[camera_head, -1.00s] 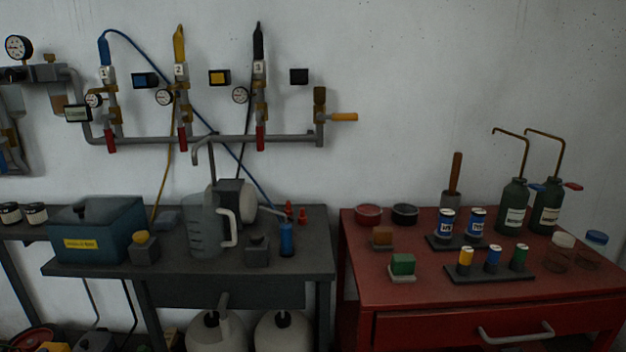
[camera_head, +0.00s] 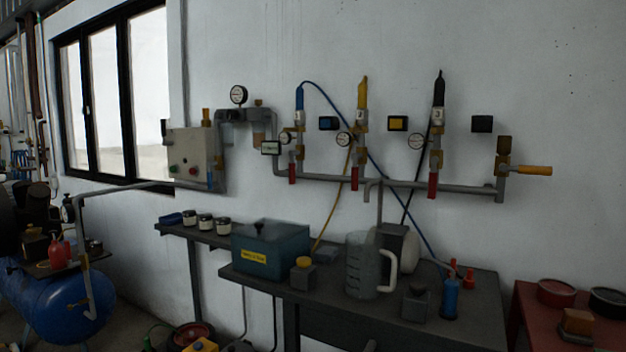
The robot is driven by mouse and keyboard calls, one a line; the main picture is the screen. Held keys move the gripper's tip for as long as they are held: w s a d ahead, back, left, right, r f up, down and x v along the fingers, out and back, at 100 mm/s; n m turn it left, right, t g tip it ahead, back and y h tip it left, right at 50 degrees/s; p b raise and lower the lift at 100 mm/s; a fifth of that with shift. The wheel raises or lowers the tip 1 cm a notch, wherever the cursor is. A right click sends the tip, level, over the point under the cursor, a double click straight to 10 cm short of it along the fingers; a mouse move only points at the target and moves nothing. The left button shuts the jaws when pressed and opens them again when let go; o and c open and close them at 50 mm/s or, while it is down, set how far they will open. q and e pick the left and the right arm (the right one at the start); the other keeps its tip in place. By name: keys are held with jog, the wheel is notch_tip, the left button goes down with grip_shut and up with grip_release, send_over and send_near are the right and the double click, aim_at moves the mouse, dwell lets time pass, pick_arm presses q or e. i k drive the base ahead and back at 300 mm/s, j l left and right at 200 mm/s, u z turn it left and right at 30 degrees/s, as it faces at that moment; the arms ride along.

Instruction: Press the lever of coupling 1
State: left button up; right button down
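Coupling 1 (camera_head: 299,117) is the leftmost of three upright couplings on the wall pipe. A blue plug and blue hose (camera_head: 319,89) are at its top, and a round gauge (camera_head: 285,138) sits at its left. A red lever-like piece (camera_head: 292,174) hangs below it, pointing down. The second coupling (camera_head: 361,118) has a yellow plug, and the third coupling (camera_head: 437,117) has a black one. Each has a similar red piece below. Neither of my grippers shows in the view.
A red cabinet (camera_head: 522,310) is at right. A blue tank (camera_head: 50,305) stands at left, with floor between it and the bench.

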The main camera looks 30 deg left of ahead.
aim_at(291, 166)
jog(key=i+j, duration=0.2)
jog(key=j, duration=0.2)
jog(key=i+j, duration=0.15)
jog(key=j, duration=0.25)
jog(key=i+j, duration=0.2)
jog(key=j, duration=0.15)
jog(key=i+j, duration=0.15)
jog(key=j, duration=0.25)
jog(key=i+j, duration=0.2)
jog(key=j, duration=0.2)
jog(key=i+j, duration=0.15)
jog(key=j, duration=0.25)
jog(key=i+j, duration=0.2)
jog(key=j, duration=0.2)
jog(key=z, duration=0.05)
